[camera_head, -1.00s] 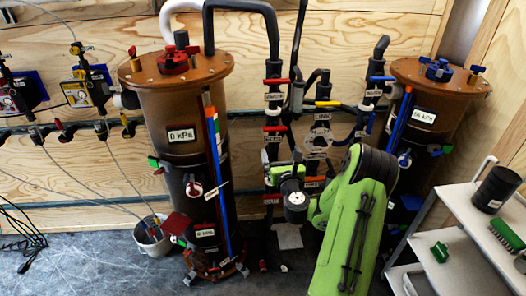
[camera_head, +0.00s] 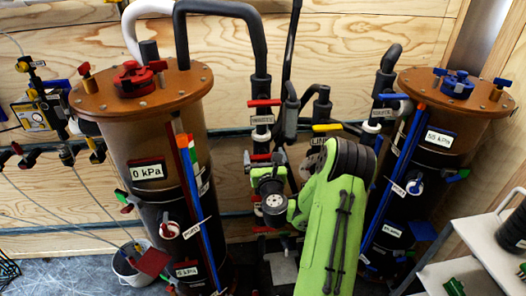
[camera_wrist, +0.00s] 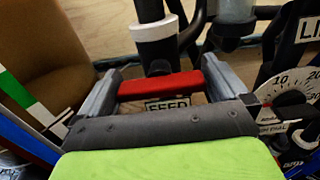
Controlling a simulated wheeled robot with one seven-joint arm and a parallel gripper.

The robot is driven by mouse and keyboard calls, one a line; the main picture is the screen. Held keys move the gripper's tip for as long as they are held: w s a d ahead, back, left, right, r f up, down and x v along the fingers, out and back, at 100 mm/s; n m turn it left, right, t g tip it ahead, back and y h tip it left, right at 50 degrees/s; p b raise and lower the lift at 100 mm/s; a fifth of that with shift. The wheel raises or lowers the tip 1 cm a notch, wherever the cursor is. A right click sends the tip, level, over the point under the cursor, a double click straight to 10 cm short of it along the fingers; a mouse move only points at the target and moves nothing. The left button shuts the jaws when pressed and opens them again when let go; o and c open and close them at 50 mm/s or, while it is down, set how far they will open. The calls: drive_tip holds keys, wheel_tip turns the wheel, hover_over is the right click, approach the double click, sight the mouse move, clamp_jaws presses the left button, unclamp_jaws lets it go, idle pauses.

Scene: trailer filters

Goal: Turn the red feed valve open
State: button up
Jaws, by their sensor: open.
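The red feed valve handle (camera_wrist: 160,85) lies level in the wrist view, with a FEED label just below it and a pipe with a white collar above. My gripper (camera_wrist: 161,68) is open, with one grey finger at each end of the handle. The handle is between the fingers; I cannot tell whether they touch it. In the head view my green wrist is in front of the middle pipes, and its fingers are hard to make out. A red handle (camera_head: 262,157) just above it there appears to be the feed valve.
A brown tank (camera_head: 140,125) stands left and another (camera_head: 440,135) right. Another red handle (camera_head: 265,102) and a yellow one (camera_head: 327,127) are above. A grey shelf cart (camera_head: 480,240) stands at the right.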

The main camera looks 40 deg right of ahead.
drive_tip(key=shift+s+a+r, duration=0.1)
drive_tip(key=c, duration=0.6)
drive_tip(key=shift+n, duration=0.4)
drive_tip(key=n, duration=0.3)
drive_tip(key=shift+a+n, duration=0.1)
drive_tip(key=shift+n, duration=0.3)
drive_tip(key=n, duration=0.4)
drive_tip(key=shift+n, duration=0.3)
drive_tip(key=n, duration=0.4)
drive_tip(key=shift+a+b, duration=0.1)
drive_tip(key=shift+b, duration=0.25)
drive_tip(key=shift+f+n, duration=0.15)
drive_tip(key=shift+n, duration=1.05)
drive_tip(key=shift+f+n, duration=0.1)
drive_tip(key=shift+n, duration=1.1)
drive_tip(key=shift+c, duration=0.3)
